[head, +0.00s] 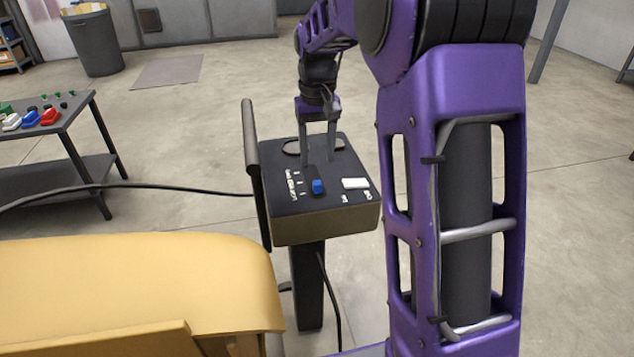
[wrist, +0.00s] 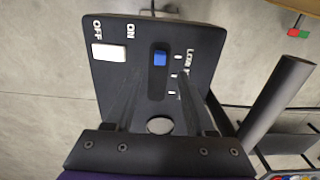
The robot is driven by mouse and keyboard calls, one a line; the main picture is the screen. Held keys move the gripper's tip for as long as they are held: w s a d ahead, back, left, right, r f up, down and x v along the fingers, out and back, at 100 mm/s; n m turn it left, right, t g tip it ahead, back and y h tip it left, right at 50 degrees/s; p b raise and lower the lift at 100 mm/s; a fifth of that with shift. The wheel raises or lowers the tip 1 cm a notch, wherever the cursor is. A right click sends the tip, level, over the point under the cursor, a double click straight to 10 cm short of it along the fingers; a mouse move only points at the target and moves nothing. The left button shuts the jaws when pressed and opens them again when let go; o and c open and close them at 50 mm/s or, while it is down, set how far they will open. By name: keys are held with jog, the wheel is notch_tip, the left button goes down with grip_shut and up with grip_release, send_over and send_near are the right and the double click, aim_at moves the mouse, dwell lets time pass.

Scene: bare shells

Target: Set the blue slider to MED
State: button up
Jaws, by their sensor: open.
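The blue slider (head: 318,187) stands on the dark sloped top of a control box (head: 345,222). It sits at the near end of its slot in the head view. In the wrist view the slider (wrist: 160,58) is level with the end mark beside a label that seems to start with "LO"; the other labels are partly hidden by a finger. My gripper (head: 318,160) is open, pointing down over the far part of the panel, beyond the slider. In the wrist view its fingers (wrist: 160,82) spread to either side of the slot, empty; I cannot tell whether they touch the panel.
A white ON/OFF switch (head: 355,183) is right of the slider. A dark upright bar (head: 256,170) edges the box's left side. A yellow padded seat (head: 140,290) is at near left. A table (head: 60,125) with small coloured items stands at far left.

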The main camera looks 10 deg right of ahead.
aim_at(317, 182)
notch_tip(317, 182, down, 7)
jog(key=shift+f+b, duration=0.1)
jog(key=shift+b, duration=0.45)
grip_shut()
dwell(1.1)
